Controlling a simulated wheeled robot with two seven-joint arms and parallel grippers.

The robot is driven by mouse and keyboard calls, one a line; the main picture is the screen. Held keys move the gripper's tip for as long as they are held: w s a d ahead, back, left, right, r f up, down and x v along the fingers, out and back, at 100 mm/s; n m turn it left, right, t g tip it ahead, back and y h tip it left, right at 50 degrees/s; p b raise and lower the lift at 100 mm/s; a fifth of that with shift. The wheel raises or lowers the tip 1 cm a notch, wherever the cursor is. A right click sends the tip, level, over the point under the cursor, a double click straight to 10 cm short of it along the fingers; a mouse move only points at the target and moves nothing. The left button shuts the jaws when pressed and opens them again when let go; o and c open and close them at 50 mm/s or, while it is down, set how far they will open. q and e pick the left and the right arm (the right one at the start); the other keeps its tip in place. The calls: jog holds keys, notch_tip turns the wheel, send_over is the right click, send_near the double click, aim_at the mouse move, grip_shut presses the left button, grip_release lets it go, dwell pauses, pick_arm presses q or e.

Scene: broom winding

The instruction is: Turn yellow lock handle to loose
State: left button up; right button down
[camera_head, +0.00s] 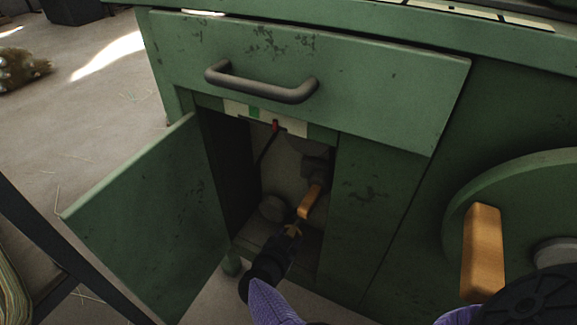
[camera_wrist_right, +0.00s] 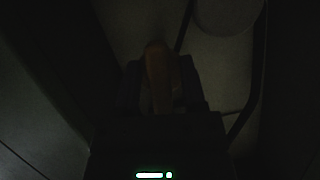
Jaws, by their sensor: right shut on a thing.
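The yellow lock handle (camera_head: 311,199) sits inside the open cabinet compartment below the drawer, attached to a dark fitting (camera_head: 318,170). It slants from the fitting down toward the lower left. My right gripper (camera_head: 294,229) reaches into the opening from below and is shut on the handle's lower end. In the dark right wrist view the handle (camera_wrist_right: 157,75) shows as an orange-brown bar between the fingers. The fingertips are hard to make out there. My left gripper is not in view.
The green cabinet door (camera_head: 150,215) stands open at the left. A drawer with a grey pull (camera_head: 262,88) is above the opening. A green wheel (camera_head: 530,215) with a wooden grip (camera_head: 483,250) is at the right. The compartment's sides are close around my right gripper.

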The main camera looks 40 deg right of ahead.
jog(key=m+t, duration=0.2)
jog(key=m, duration=0.1)
jog(key=shift+f+y, duration=0.1)
jog(key=shift+y, duration=0.2)
jog(key=shift+m, duration=0.3)
jog(key=m+t+b, duration=0.1)
jog(key=m+t, duration=0.1)
jog(key=shift+m, duration=0.3)
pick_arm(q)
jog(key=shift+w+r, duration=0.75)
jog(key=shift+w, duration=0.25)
pick_arm(e)
jog(key=m+t, duration=0.2)
jog(key=m, duration=0.2)
jog(key=shift+h, duration=0.4)
jog(key=shift+m, duration=0.4)
jog(key=c, duration=0.5)
grip_release()
jog(key=shift+a, duration=0.1)
